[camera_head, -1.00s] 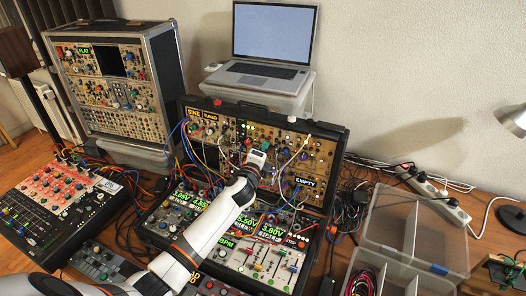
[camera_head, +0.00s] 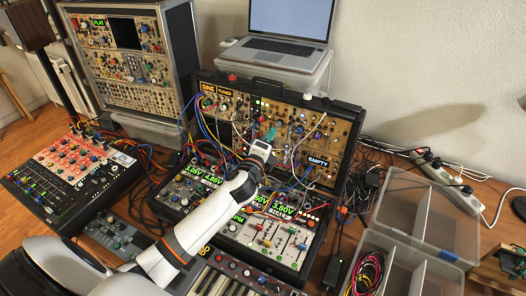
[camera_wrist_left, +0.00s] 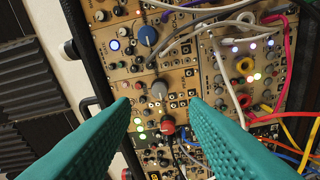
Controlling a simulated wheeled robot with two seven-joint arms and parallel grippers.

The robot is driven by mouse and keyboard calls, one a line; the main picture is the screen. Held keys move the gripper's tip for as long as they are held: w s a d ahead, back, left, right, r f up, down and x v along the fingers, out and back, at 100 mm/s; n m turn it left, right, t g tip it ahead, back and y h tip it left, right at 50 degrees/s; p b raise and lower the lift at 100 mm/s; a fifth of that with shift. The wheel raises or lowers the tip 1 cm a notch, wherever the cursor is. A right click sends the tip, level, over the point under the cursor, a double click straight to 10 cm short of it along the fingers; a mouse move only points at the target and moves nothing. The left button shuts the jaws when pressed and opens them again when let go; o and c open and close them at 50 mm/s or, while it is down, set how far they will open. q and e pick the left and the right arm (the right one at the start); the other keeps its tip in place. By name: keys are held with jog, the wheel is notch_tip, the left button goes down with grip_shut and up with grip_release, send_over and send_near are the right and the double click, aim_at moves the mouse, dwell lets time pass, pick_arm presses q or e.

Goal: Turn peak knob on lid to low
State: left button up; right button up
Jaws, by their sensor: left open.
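The open case's lid (camera_head: 352,118) stands upright with gold panels of knobs and patch cables. My left gripper (camera_head: 268,134) is in front of the lid's middle; its teal fingertips partly cover the panel. In the left wrist view my left gripper (camera_wrist_left: 160,103) is open and empty, its two fingers apart. Between and beyond the tips are a grey knob (camera_wrist_left: 159,90) and a red knob (camera_wrist_left: 168,125); a big blue knob (camera_wrist_left: 148,36) is higher. My right gripper is not in view.
Patch cables (camera_wrist_left: 236,80) hang at the right of the wrist view. The case base (camera_head: 285,238) with sliders and displays lies below my arm. A laptop (camera_head: 285,25) stands behind the lid. Clear plastic boxes (camera_head: 440,232) are at the right. A mixer (camera_head: 70,170) is at the left.

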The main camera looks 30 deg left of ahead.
pick_arm(q)
jog(key=s, duration=0.5)
jog(key=shift+d+r+b, duration=0.15)
jog(key=shift+d+b, duration=0.15)
jog(key=shift+d, duration=0.1)
jog(key=shift+s, duration=0.1)
